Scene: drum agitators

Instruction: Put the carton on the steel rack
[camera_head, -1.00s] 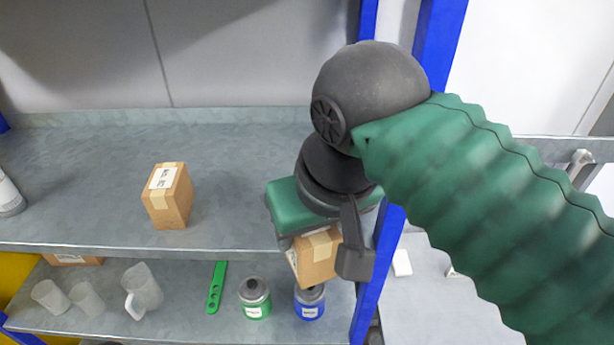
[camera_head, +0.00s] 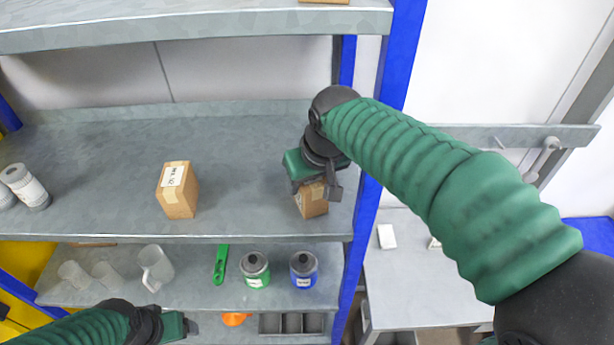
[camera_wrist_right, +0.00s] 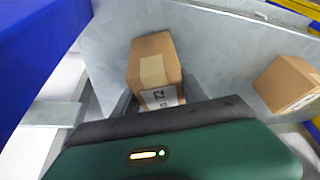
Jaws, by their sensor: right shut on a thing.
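The steel rack has grey metal shelves (camera_head: 100,150) between blue posts. My right gripper (camera_head: 317,192) is shut on a small brown carton (camera_head: 311,203) at the right end of the middle shelf. The right wrist view shows this carton (camera_wrist_right: 155,62) with tape and a white label, just ahead of the green gripper body and over the grey shelf. I cannot tell whether its base touches the shelf. My left gripper (camera_head: 190,327) shows at the bottom left, in front of the lower shelf, with no object visible in it; its jaw opening is unclear.
Another carton (camera_head: 178,192) stands on the middle shelf, left of the held one, with bare shelf between. A blue post (camera_head: 368,215) is close to the right. White cans (camera_head: 25,187) stand far left. Below are a jug (camera_head: 156,266), a green can (camera_head: 255,268) and a blue can (camera_head: 304,268).

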